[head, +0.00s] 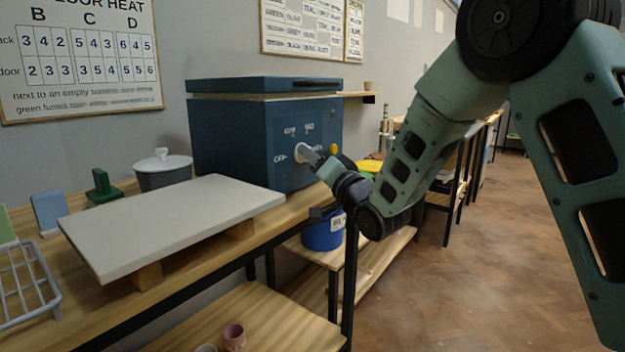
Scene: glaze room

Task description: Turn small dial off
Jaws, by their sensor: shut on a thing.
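A blue box-shaped kiln (230,140) with a lid stands on the wooden bench against the wall. My gripper (307,153) reaches in from the right and is shut on the dial. The fingers cover much of the dial, so I cannot tell where it points. A yellow round part (333,149) shows on the kiln front just right of my gripper.
A white slab (170,222) on wooden blocks lies on the bench in front. A lidded grey pot (163,171), a green stand (103,187) and a wire rack (25,285) are at left. A blue bucket (322,235) stands below my gripper. Open floor is at right.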

